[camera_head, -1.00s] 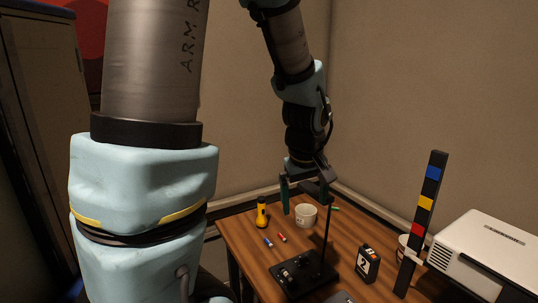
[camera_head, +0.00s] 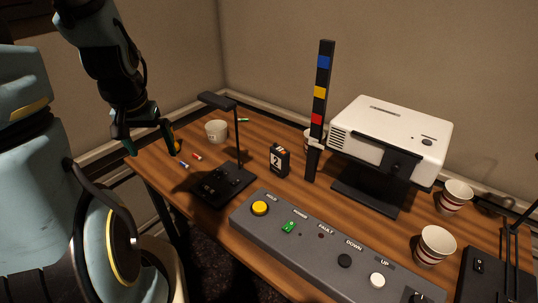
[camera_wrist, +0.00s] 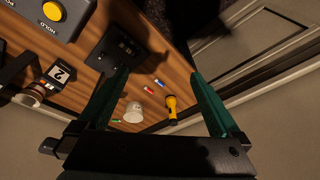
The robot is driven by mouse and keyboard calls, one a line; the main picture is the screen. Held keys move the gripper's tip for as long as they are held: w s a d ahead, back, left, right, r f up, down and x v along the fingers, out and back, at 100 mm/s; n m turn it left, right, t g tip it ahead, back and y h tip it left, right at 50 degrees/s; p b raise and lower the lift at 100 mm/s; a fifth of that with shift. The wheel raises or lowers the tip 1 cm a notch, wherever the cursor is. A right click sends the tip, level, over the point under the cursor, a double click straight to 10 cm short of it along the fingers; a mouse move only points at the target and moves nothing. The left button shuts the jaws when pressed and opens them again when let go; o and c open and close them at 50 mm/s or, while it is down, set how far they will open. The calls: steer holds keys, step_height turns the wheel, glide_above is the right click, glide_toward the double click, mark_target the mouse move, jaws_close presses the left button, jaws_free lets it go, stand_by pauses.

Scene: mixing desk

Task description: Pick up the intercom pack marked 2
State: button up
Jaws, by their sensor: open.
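The intercom pack marked 2 (camera_head: 279,161) stands upright on the wooden desk, a small black box with a white label. It also shows in the wrist view (camera_wrist: 59,73) at the left, outside the span between my fingers. My gripper (camera_head: 153,149) is open and empty at the left end of the desk, above it and apart from the pack. In the wrist view my two green fingers (camera_wrist: 160,88) are spread wide. A black lamp base (camera_head: 222,184) with an upright post stands between my gripper and the pack.
A tall colour-banded post (camera_head: 320,110) stands just right of the pack, with a white projector (camera_head: 390,137) beyond. A grey control panel (camera_head: 330,255) lies in front. A white cup (camera_head: 216,131), small markers (camera_head: 190,160) and a yellow torch (camera_wrist: 171,107) are at the left.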

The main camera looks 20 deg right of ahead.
steer(key=w+d+f+m+t+h+b, duration=0.15)
steer(key=w+d+f+m+b, duration=0.3)
steer(key=f, duration=0.45)
steer(key=m+h+b, duration=0.3)
steer(key=m+h, duration=0.2)
steer(key=h, duration=0.2)
glide_toward(276, 156)
steer(key=shift+n, duration=0.25)
steer(key=a+f, duration=0.1)
steer(key=w+a+f, duration=0.1)
steer(key=a+f, duration=0.1)
steer(key=w+a+f, duration=0.1)
steer(key=a+f, duration=0.1)
steer(key=shift+w, duration=0.15)
steer(key=d+h, duration=0.1)
steer(key=d, duration=0.1)
steer(key=d+h+b, duration=0.1)
steer(key=d, duration=0.1)
steer(key=d+m+h, duration=0.1)
steer(key=d, duration=0.1)
steer(key=shift+s+d+r+h, duration=0.2)
steer(key=shift+s+d+h, duration=0.15)
steer(key=shift+s+d, duration=0.05)
steer(key=x, duration=0.4)
steer(key=shift+w+d+r+p, duration=0.1)
steer(key=shift+w+d+p, duration=0.05)
steer(key=shift+d+p, duration=0.25)
steer(key=shift+p+x, duration=1.1)
steer(key=shift+x, duration=1.8)
